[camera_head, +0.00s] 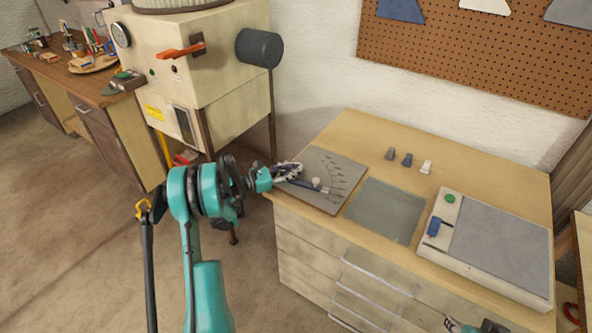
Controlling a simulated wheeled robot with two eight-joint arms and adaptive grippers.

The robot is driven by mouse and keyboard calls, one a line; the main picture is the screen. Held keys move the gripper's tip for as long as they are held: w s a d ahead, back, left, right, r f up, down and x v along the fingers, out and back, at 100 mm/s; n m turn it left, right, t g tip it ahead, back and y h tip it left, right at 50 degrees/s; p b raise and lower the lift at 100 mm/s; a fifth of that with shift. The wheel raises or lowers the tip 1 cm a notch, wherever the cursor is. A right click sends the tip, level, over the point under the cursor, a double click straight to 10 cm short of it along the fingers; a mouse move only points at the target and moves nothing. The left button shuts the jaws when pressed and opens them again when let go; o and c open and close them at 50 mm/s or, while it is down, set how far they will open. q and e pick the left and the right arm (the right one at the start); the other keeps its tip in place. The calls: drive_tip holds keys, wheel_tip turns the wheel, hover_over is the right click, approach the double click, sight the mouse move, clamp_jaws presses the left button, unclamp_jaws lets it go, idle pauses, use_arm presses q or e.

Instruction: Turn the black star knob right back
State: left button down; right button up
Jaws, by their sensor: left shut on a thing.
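My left gripper (288,172) reaches from the left over the left edge of a grey plate (325,200) on the cabinet top. Its jaws are shut on a small dark thing at the plate's left edge, which appears to be the black star knob; the fingers hide most of it. The plate bears a fan of dark marks. A dark pointer-like bar with a pale round piece (316,183) lies on the plate just right of the fingers. My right gripper (449,323) shows only in part at the bottom edge, low in front of the drawers; its jaws are unclear.
A cream machine (225,95) with an orange lever (182,51) and dark cylinder (259,48) stands behind my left arm. The wooden cabinet (375,128) also holds a grey-green mat (384,210), three small pieces (407,160) and a white-framed panel (500,238).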

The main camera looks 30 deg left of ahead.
use_arm(q)
drive_tip(key=n+t+y, duration=0.1)
drive_tip(key=y, duration=0.1)
drive_tip(key=n+t+y+b, duration=0.1)
drive_tip(key=a+n+y+b, duration=0.1)
drive_tip(key=n+y, duration=0.1)
drive_tip(key=shift+w+f+t+y, duration=0.1)
drive_tip(key=shift+w+t+y, duration=0.2)
drive_tip(key=shift+t, duration=0.1)
drive_tip(key=n+y+b, duration=0.1)
drive_tip(key=y, duration=0.1)
drive_tip(key=a+n+y, duration=0.1)
drive_tip(key=n+y, duration=0.1)
drive_tip(key=y, duration=0.1)
drive_tip(key=shift+w+n+t+y+b, duration=0.1)
drive_tip(key=shift+n+t+y+b, duration=0.2)
drive_tip(key=shift+t+b, duration=0.1)
drive_tip(key=n+y, duration=0.1)
drive_tip(key=y, duration=0.1)
drive_tip(key=a+n+y, duration=0.1)
drive_tip(key=y, duration=0.1)
drive_tip(key=shift+n+g, duration=0.3)
drive_tip(key=shift+s+a+n+g+y, duration=0.1)
drive_tip(key=shift+a+n+g+y, duration=0.2)
drive_tip(key=shift+n+y, duration=0.45)
drive_tip(key=shift+s+a+n+g+y, duration=0.1)
drive_tip(key=shift+a+n+g+y, duration=0.25)
drive_tip(key=shift+y, duration=0.6)
drive_tip(key=shift+d+n+y, duration=0.1)
drive_tip(key=shift+n+y, duration=0.2)
